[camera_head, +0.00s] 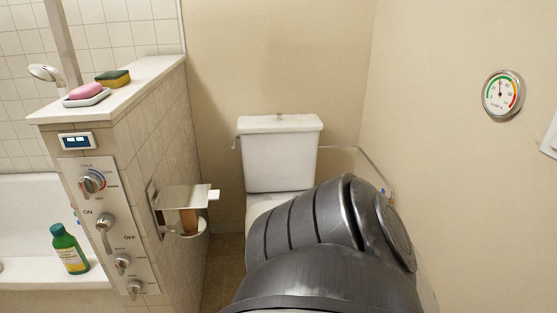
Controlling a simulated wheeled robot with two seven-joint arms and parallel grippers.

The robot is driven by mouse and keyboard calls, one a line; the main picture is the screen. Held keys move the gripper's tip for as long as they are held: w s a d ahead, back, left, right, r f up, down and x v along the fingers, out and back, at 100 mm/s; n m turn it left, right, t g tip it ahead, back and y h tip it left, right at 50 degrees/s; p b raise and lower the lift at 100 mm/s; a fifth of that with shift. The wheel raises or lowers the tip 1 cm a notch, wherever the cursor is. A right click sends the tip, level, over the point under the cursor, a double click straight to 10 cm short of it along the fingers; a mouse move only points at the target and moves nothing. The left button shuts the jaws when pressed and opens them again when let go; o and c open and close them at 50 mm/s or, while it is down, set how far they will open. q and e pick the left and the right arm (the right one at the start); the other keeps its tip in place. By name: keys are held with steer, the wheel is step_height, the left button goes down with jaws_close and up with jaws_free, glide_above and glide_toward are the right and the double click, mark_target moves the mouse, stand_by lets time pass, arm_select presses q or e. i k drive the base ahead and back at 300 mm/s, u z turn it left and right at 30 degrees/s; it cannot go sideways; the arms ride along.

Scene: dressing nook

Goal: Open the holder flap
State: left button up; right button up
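The paper holder (153,210) is fixed to the tiled side of the low wall, left of the toilet. Its metal flap (180,197) sticks out from the wall, roughly level over the top of the holder. A small white tab (214,195) is at the flap's outer right end. A brown roll core (188,221) shows below the flap; the flap hides its upper part. Neither of my grippers shows. A dark link of my own arm fills the lower middle and right, apart from the holder in the picture.
The toilet (279,152) stands at the back; my arm hides its lower part. The tiled wall's ledge (140,72) carries a pink soap (86,90) on a dish and a sponge (113,78). A control panel (103,225) and green bottle (69,249) are at left.

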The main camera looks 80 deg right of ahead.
mark_target(196, 196)
steer(key=z, duration=4.35)
steer(key=i, duration=0.25)
steer(key=u, duration=2.35)
steer(key=i, duration=1.05)
steer(key=u, duration=0.2)
